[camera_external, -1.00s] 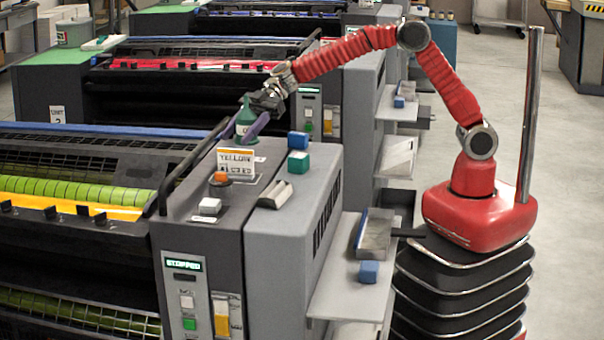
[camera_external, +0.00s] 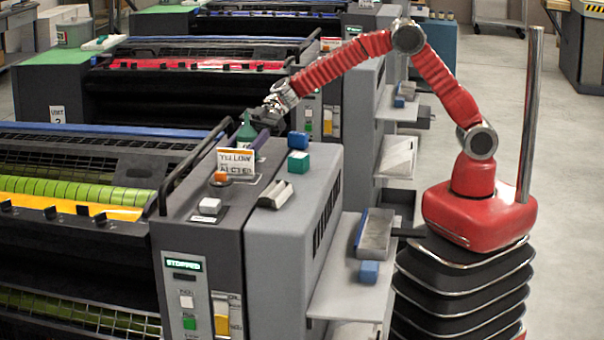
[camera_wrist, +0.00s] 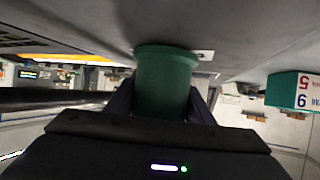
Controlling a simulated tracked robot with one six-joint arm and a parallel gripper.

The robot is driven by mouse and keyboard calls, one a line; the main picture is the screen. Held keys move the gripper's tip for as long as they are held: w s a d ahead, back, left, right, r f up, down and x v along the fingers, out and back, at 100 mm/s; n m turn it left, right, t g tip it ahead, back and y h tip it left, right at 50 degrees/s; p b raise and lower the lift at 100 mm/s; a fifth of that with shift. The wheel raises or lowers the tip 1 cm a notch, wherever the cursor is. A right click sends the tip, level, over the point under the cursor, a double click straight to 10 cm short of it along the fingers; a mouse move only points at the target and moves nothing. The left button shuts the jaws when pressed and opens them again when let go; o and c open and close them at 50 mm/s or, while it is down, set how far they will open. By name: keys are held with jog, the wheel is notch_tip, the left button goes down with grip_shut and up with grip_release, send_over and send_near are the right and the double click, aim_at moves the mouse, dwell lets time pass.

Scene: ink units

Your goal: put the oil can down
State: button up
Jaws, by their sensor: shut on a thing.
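The oil can (camera_external: 246,132) is green with a narrowing top. In the wrist view the can's round green body (camera_wrist: 166,82) fills the middle, between my gripper's fingers (camera_wrist: 162,105). Its far end is close to the grey surface; I cannot tell if it touches. The sign partly hides the can's lower part in the external view.
The sign (camera_external: 236,160) stands just in front of the can. A blue block (camera_external: 298,140) and a teal numbered block (camera_external: 299,163) are to its right. An orange knob (camera_external: 221,178), a white block (camera_external: 210,206) and a grey holder (camera_external: 275,194) are nearer. A black rail (camera_external: 185,165) runs on the left.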

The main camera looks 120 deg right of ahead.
jog(key=o, duration=1.5)
jog(key=shift+f, duration=0.1)
jog(key=shift+s+d+r, duration=0.2)
jog(key=shift+s+r, duration=0.15)
jog(key=shift+s, duration=0.05)
jog(key=v, duration=1.1)
